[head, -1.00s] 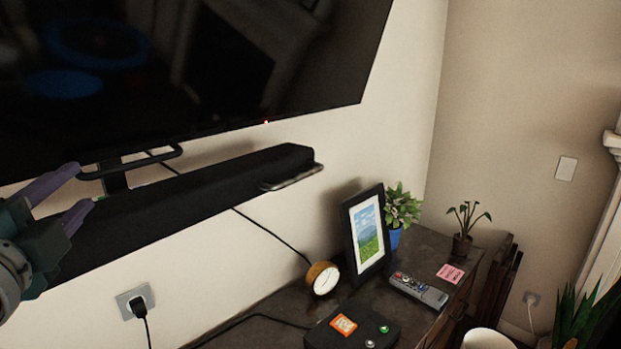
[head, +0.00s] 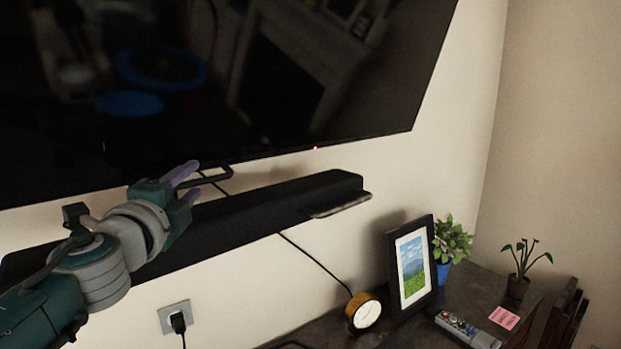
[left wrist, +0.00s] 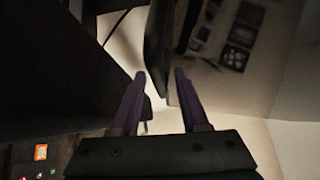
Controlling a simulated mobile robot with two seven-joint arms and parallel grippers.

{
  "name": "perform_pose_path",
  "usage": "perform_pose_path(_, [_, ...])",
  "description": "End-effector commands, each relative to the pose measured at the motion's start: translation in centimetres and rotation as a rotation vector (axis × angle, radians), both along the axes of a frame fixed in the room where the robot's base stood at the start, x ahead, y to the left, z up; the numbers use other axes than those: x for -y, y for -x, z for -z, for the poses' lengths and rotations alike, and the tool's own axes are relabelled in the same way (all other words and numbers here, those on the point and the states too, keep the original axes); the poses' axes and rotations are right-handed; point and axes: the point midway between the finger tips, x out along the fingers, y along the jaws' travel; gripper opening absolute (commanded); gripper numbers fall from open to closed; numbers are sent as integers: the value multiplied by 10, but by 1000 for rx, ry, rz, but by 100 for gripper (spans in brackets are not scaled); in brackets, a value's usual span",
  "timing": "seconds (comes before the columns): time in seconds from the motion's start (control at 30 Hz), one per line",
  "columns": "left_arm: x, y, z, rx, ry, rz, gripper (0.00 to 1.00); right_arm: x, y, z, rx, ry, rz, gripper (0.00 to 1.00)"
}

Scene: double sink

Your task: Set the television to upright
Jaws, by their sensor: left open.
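The television (head: 330,75) is a large dark screen on the wall, filling the upper left of the head view. It looks tilted in the picture, and its bottom edge carries a small red light. My right gripper is not in view.
A black soundbar (head: 290,200) is mounted below the television, close to my left gripper. Below stand a picture frame (head: 410,265), a round clock (head: 363,312), a potted plant (head: 452,240) and a remote (head: 468,330) on a dark cabinet. A socket (head: 174,317) is on the wall.

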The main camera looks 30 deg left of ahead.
Motion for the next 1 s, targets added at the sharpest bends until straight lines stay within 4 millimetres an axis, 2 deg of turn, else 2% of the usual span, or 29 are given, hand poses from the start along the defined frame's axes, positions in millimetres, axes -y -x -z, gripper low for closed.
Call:
perform_pose_path(0.17, [0, 0, 0, 0, -1, 0, 45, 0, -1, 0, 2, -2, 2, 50])
perform_pose_path(0.57, [0, 0, 0, 0, -1, 0, 0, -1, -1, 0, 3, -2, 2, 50])
perform_pose_path(1.0, [0, 0, 0, 0, -1, 0, 0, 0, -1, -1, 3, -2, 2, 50])
